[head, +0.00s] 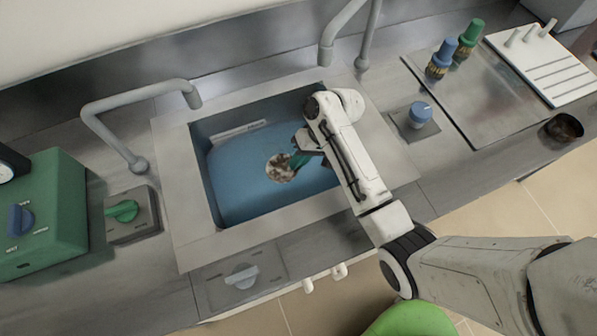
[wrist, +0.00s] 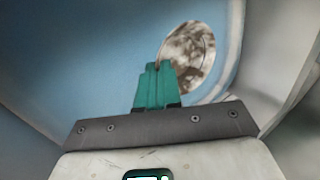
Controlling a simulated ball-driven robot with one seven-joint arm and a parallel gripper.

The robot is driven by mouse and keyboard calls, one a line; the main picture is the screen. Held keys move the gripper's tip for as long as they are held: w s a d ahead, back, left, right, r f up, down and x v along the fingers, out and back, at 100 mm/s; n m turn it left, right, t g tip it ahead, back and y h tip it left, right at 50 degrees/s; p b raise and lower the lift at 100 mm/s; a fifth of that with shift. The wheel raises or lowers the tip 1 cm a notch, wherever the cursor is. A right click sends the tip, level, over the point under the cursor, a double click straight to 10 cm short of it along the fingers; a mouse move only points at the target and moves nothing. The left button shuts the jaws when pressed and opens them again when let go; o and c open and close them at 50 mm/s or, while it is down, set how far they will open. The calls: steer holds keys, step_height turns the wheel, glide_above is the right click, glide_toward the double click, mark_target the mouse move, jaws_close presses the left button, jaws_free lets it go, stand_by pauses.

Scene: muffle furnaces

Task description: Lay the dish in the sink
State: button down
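The dish (head: 280,168) is small and round with a mottled brown and whitish face. It is inside the blue basin of the sink (head: 236,190), near the middle. In the wrist view the dish (wrist: 192,55) shows tilted, just beyond the fingertips. My gripper (head: 295,160) reaches down into the basin from the right. Its teal fingers (wrist: 156,68) are close together at the dish's near rim and appear shut on it. I cannot tell whether the dish touches the basin floor.
Grey taps (head: 135,95) and (head: 350,30) arch behind the sink. A green unit (head: 45,215) and a green knob (head: 122,211) stand left.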

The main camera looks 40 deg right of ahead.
steer(key=shift+f, duration=3.7)
steer(key=shift+b, duration=0.3)
steer(key=c, duration=1.6)
jaws_free()
steer(key=shift+f, duration=0.1)
steer(key=v, duration=1.2)
